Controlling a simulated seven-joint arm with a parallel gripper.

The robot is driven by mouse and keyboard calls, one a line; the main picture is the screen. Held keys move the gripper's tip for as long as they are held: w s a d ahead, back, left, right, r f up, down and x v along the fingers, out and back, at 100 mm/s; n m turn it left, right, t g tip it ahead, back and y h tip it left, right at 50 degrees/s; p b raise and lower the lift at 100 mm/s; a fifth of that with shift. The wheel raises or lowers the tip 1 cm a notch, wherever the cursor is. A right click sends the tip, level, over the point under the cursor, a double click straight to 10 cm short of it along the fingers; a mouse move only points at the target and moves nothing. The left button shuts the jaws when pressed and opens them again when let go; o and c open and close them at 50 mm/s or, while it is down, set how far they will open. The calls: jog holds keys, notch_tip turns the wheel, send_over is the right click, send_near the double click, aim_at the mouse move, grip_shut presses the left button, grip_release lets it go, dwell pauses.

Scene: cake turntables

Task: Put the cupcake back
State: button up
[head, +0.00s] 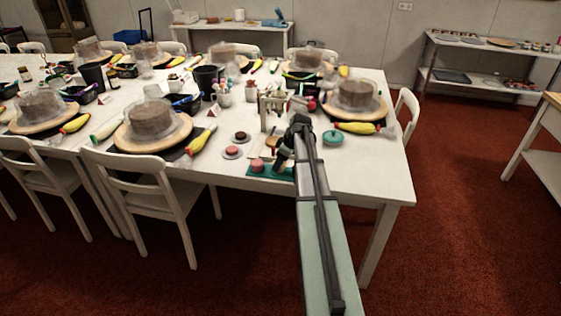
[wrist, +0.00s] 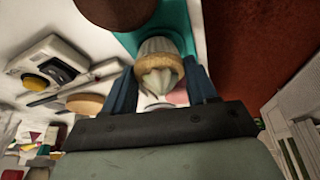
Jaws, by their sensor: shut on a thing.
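My gripper (wrist: 161,86) is shut on a cupcake (wrist: 158,68) with a pale pleated cup and a tan cake part; a finger shows on each side of it. The cupcake appears over a teal mat (wrist: 181,22) in the wrist view; I cannot tell whether it touches the mat. In the head view my gripper (head: 281,164) is low over the right part of the teal mat (head: 256,176) at the table's front edge. The held cupcake is hidden there. A pink-topped round item (head: 257,165) sits on the mat, left of my gripper.
Left of the mat are a pink disc (head: 231,152) and a dark disc (head: 241,137). A teal lidded pot (head: 333,138) and a yellow piping bag (head: 358,128) lie right of my arm. Covered cakes on turntables, such as one (head: 152,127), line the white table (head: 380,172).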

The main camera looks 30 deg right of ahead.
jog(key=shift+f, duration=0.25)
jog(key=o, duration=1.1)
jog(key=shift+o, duration=0.2)
jog(key=shift+r, duration=0.1)
jog(key=shift+r, duration=0.2)
jog(key=v, duration=1.2)
jog(key=shift+a, duration=0.1)
